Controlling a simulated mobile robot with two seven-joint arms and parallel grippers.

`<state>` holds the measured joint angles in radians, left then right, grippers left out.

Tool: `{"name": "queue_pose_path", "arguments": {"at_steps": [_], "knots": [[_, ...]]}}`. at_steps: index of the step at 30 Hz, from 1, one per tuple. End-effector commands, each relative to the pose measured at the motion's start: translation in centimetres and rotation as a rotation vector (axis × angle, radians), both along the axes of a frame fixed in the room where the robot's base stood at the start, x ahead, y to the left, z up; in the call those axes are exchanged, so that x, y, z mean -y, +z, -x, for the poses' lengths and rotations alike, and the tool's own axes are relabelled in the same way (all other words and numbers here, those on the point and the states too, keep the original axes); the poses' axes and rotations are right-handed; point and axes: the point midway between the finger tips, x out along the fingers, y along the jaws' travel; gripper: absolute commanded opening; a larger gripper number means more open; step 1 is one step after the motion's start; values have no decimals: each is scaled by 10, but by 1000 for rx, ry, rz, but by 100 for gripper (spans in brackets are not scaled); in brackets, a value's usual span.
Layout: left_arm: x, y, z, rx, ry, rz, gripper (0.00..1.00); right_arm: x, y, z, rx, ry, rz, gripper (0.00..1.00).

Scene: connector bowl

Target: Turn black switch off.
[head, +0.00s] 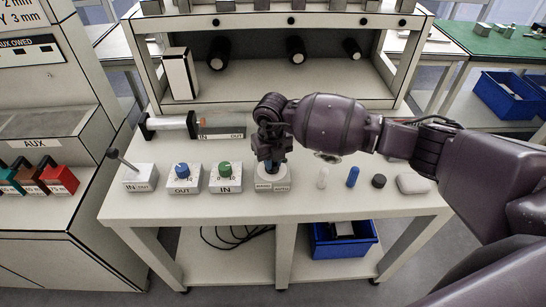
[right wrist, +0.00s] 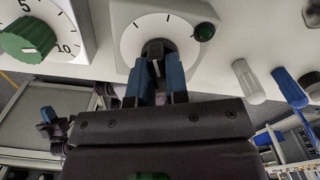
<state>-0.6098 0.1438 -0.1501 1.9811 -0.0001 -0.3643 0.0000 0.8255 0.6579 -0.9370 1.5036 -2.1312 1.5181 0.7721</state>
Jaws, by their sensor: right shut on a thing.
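The black switch (right wrist: 154,50) is a dark knob with a pale pointer line, on a white round dial with tick marks. Its white box (head: 272,187) stands on the table in the head view, partly hidden under my right gripper (head: 271,160). In the right wrist view my right gripper (right wrist: 155,82) has its two blue fingers on either side of the knob and is shut on it.
Left of it stand a green-knob box (head: 226,177), a blue-knob box (head: 182,178) and a lever box (head: 138,178). A shelf is behind.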

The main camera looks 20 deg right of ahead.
Motion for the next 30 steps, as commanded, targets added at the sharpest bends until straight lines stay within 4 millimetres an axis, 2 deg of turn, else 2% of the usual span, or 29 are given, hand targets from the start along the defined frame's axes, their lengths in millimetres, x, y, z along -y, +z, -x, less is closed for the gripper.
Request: {"name": "queue_pose_path", "arguments": {"at_steps": [1, 12, 19, 30], "knots": [[0, 8, 0, 5, 1, 0, 0, 0, 5, -1, 3, -38, 1, 0], [1, 36, -12, 37, -2, 2, 0, 0, 3, 0, 2, -279, 0, 0], [2, 44, -15, 46, -3, 2, 0, 0, 1, 0, 1, -350, 0, 0], [2, 45, -16, 47, -3, 2, 0, 0, 1, 0, 1, -369, 0, 0]]}}
